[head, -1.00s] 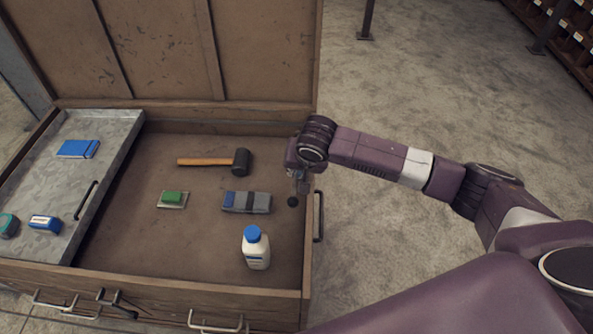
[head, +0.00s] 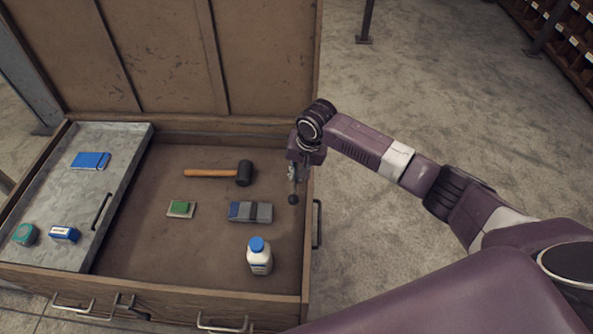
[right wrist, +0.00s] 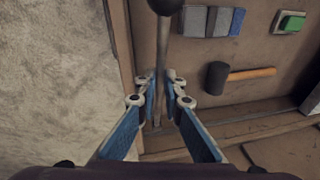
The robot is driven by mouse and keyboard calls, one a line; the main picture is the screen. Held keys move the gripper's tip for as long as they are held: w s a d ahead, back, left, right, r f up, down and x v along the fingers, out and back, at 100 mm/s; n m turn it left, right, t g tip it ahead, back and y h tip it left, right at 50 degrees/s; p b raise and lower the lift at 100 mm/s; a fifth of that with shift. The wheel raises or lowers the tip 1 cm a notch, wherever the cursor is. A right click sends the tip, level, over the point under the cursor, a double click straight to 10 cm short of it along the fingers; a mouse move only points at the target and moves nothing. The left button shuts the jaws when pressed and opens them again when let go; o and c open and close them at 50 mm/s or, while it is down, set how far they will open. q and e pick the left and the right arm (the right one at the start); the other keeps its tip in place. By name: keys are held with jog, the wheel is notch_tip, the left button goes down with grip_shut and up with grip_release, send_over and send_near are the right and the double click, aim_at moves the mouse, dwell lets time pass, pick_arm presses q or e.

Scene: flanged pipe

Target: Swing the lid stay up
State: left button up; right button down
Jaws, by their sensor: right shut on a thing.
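The lid stay is a thin metal rod with a black ball end (head: 293,199), at the right inner side of the open wooden chest. In the right wrist view, the stay's rod (right wrist: 162,50) runs between my fingers and its ball is at the top edge. My right gripper (head: 292,174) is shut on the rod, above the chest's right wall. It also shows in the right wrist view (right wrist: 161,85), with a blue-padded finger on each side of the rod. The lid (head: 165,60) stands open at the back. The stay's pivot is hard to make out. My left gripper is out of view.
The chest floor holds a mallet (head: 215,173), a green-topped pad (head: 181,208), a grey-blue block (head: 250,212) and a white bottle (head: 259,260). A metal tray (head: 120,165) on the left carries small items. Bare floor lies right of the chest.

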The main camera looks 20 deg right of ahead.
jog(key=shift+w+d+r+g+p, duration=0.1)
jog(key=shift+w+r+g+p, duration=0.15)
jog(key=shift+r, duration=0.25)
jog(key=shift+w+r+g+p, duration=0.2)
jog(key=shift+r+g, duration=0.15)
jog(key=shift+r, duration=0.15)
jog(key=shift+w+d+r+g+y, duration=0.15)
jog(key=shift+w+r+g+y, duration=0.15)
jog(key=shift+r+g+y, duration=0.15)
pick_arm(q)
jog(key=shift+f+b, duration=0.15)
jog(key=shift+b, duration=1)
pick_arm(e)
jog(key=shift+w+d+r+g+y, duration=0.2)
jog(key=shift+w+r+g, duration=0.3)
jog(key=shift+r, duration=0.1)
jog(key=shift+w+d+r+g+y, duration=0.2)
jog(key=shift+w+r+g, duration=0.2)
jog(key=shift+r, duration=0.2)
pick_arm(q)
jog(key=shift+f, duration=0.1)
pick_arm(e)
jog(key=shift+w+r, duration=0.1)
jog(key=shift+r, duration=0.05)
